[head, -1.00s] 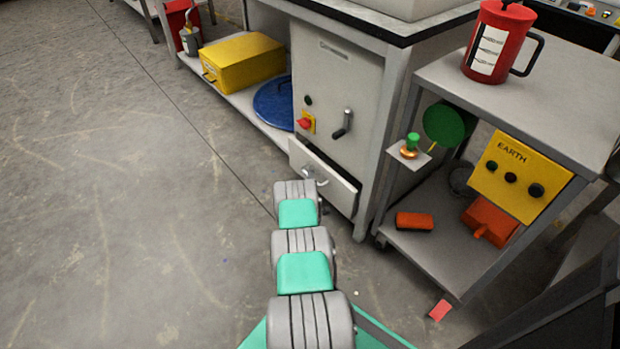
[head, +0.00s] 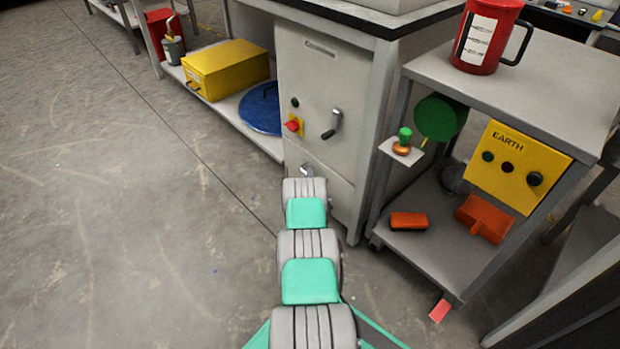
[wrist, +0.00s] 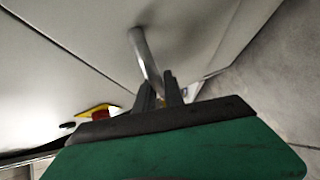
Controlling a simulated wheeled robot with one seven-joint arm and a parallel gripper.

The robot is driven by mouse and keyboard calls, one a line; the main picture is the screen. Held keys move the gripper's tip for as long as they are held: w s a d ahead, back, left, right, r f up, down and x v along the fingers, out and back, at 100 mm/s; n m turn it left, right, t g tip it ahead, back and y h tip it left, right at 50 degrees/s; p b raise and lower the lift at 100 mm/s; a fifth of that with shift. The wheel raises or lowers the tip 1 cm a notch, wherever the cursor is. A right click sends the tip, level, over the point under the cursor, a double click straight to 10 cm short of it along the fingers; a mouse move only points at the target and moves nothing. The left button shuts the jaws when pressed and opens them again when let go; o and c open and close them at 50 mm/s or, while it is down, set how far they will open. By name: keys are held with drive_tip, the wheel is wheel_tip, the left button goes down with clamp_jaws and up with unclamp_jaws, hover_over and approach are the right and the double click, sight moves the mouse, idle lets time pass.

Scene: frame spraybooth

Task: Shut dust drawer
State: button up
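The dust drawer (head: 332,192) is the pale panel low in the grey-white cabinet. Its front looks flush or almost flush with the cabinet face, and no open interior shows. My arm covers its left part. The curved metal drawer handle (head: 306,170) shows just beyond my arm's end. In the wrist view, the handle (wrist: 147,62) runs down from the pale drawer front to between the two dark fingers of my gripper (wrist: 160,92). The fingers are close together around the handle. My gripper is hidden behind my arm in the head view.
The cabinet (head: 325,90) has a red switch (head: 293,125) and a lever (head: 333,125) above the drawer. A grey cart (head: 425,235) stands close on the right. A yellow box (head: 225,68) and blue disc (head: 262,108) lie on the left shelf. Floor at left is clear.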

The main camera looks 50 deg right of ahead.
drive_tip(key=o, duration=0.4)
drive_tip(key=shift+o, duration=0.2)
drive_tip(key=shift+s+r, duration=0.1)
drive_tip(key=p+v, duration=0.3)
drive_tip(key=v, duration=0.4)
drive_tip(key=shift+s+a+p, duration=0.2)
drive_tip(key=shift+a+p, duration=0.1)
drive_tip(key=shift+p, duration=0.05)
